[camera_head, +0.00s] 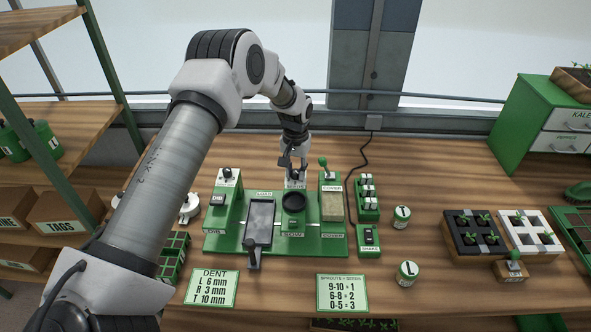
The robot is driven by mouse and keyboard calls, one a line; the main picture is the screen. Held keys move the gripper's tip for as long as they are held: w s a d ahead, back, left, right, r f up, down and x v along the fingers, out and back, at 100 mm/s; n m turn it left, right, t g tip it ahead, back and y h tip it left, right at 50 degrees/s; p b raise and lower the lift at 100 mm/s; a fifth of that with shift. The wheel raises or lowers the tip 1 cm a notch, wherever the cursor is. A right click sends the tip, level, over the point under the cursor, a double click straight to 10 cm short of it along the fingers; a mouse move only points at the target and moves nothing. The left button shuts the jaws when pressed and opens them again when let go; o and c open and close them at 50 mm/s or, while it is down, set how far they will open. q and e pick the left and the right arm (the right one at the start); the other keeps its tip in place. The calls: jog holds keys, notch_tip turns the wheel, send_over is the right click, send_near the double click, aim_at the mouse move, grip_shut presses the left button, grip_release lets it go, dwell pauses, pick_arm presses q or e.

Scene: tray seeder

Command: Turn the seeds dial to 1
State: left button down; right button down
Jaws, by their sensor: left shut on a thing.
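The green seeder (222,243) stands in the middle of the wooden table, with DIB, LOAD, SOW and COVER labels. The seeds dial is not clearly visible; my left gripper (293,168) hides the top of the white-fronted middle station (295,184) behind the black round hopper (294,201). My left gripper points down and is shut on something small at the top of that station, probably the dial. The dial's pointer and numbers are too small or covered to read. My right gripper is not in view.
A chart card (342,293) relating sprouts to seeds and a DENT card (212,288) lie in front. A dark tray with seedlings (459,217) and a white one (516,214) are at right. Round tins (407,273) stand right of the seeder. Shelves (62,110) rise at left.

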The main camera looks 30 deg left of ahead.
aim_at(296, 172)
pick_arm(q)
jog(key=shift+s+f+n, duration=0.1)
jog(key=shift+n, duration=1)
jog(key=shift+s+f+n, duration=0.1)
jog(key=shift+n, duration=1)
jog(key=c, duration=0.9)
grip_release()
jog(key=shift+w+r, duration=0.1)
jog(key=shift+r, duration=0.1)
jog(key=shift+r, duration=0.2)
notch_tip(296, 172, up, 11)
jog(key=shift+r, duration=0.2)
